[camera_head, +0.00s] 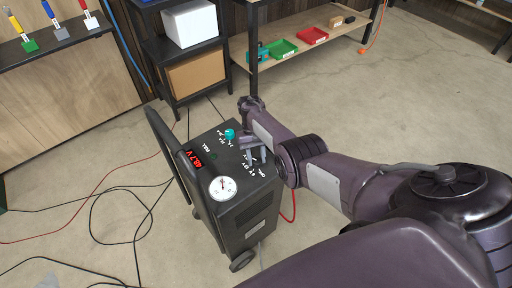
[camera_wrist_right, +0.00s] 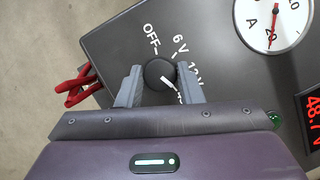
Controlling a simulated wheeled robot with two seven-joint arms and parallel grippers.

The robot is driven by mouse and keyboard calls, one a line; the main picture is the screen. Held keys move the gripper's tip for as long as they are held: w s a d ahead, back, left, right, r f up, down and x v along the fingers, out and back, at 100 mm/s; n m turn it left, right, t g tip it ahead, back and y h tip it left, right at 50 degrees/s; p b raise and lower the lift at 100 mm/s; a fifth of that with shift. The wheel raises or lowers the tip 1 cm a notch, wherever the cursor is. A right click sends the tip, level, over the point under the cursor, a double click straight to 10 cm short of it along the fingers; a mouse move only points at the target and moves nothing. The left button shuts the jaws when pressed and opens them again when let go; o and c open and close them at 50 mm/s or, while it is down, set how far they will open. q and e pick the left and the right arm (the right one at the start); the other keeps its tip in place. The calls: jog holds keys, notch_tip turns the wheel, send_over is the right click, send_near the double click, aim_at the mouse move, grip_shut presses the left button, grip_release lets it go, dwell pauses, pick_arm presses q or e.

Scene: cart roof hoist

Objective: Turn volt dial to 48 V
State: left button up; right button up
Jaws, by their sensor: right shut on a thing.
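The charger cart (camera_head: 240,211) is a dark box with a sloped top panel and a tall handle. My right gripper (camera_head: 255,154) is over the right part of this panel. In the right wrist view, the black round volt dial (camera_wrist_right: 157,70) sits between the two grey fingers of the right gripper (camera_wrist_right: 160,84), which are shut on it. A white mark shows on the dial's lower side. The labels OFF, 6 V and 12 V show around it; a lower label is mostly hidden by the gripper. My left gripper is not in view.
A red display (camera_head: 195,160) reads about 48.7 V. A round white gauge (camera_head: 223,187) and a teal knob (camera_head: 230,134) are on the panel. A red clamp (camera_wrist_right: 80,88) is beside the cart. Cables (camera_head: 120,195) lie on the left floor; shelves (camera_head: 300,50) stand behind.

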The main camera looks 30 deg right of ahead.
jog(key=shift+m+y, duration=0.3)
jog(key=shift+m, duration=0.6)
jog(key=o, duration=1)
jog(key=shift+r, duration=0.1)
jog(key=p+v, duration=0.2)
jog(key=v, duration=0.5)
jog(key=shift+d+r, duration=0.1)
jog(key=shift+r, duration=0.15)
